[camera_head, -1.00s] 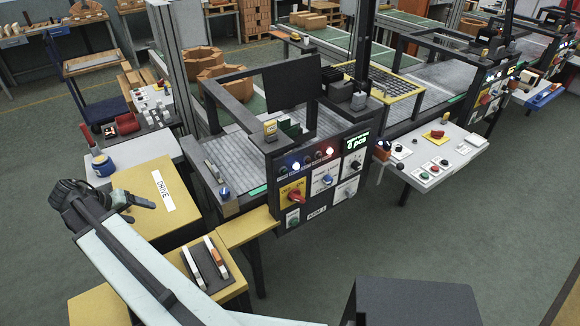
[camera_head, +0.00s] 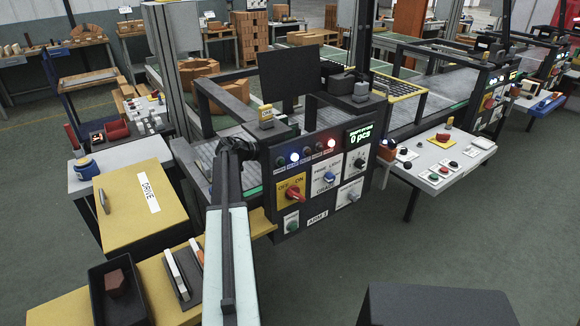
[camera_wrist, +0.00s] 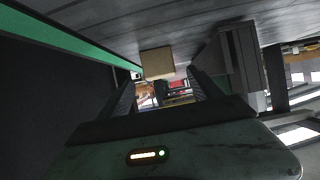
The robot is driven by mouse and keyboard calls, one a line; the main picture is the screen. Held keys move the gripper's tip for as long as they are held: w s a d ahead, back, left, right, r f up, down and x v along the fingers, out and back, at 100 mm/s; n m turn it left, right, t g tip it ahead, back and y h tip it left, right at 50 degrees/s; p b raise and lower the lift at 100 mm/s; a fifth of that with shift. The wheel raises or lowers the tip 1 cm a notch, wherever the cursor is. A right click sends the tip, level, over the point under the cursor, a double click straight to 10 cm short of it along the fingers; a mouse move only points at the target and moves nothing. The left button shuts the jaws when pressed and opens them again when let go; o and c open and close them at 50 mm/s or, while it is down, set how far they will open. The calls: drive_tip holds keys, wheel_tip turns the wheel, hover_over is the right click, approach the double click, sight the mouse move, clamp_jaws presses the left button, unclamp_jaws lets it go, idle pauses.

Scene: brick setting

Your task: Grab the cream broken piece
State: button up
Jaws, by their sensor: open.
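A cream-tan block (camera_wrist: 157,62) lies against the grey slatted surface in the wrist view, its flat face towards the camera. I take it for the cream piece; no broken edge shows. My gripper (camera_wrist: 160,78) is open, with one dark finger on either side of the view and the block beyond the tips, roughly between them. No contact is visible. In the head view my arm reaches forward to the first machine, and my gripper (camera_head: 234,146) is at its left front corner. The block is hidden there.
The machine's control panel (camera_head: 320,185) is close right of my arm. A yellow DRIVE box (camera_head: 125,205) and a black bin (camera_head: 118,290) with a reddish-brown piece are left.

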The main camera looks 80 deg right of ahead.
drive_tip(key=shift+b+x, duration=0.45)
drive_tip(key=shift+x, duration=0.6)
drive_tip(key=b+x, duration=0.2)
drive_tip(key=x, duration=0.3)
drive_tip(key=shift+s+d, duration=0.15)
drive_tip(key=shift+r, duration=0.15)
drive_tip(key=c, duration=1.5)
drive_tip(key=shift+o, duration=0.2)
drive_tip(key=shift+r, duration=0.1)
drive_tip(key=r+p, duration=0.1)
drive_tip(key=w+a+r+p, duration=0.1)
drive_tip(key=p, duration=0.1)
drive_tip(key=shift+w+a+r, duration=0.2)
drive_tip(key=shift+w+a, duration=0.1)
drive_tip(key=p+v, duration=0.5)
drive_tip(key=v, duration=0.8)
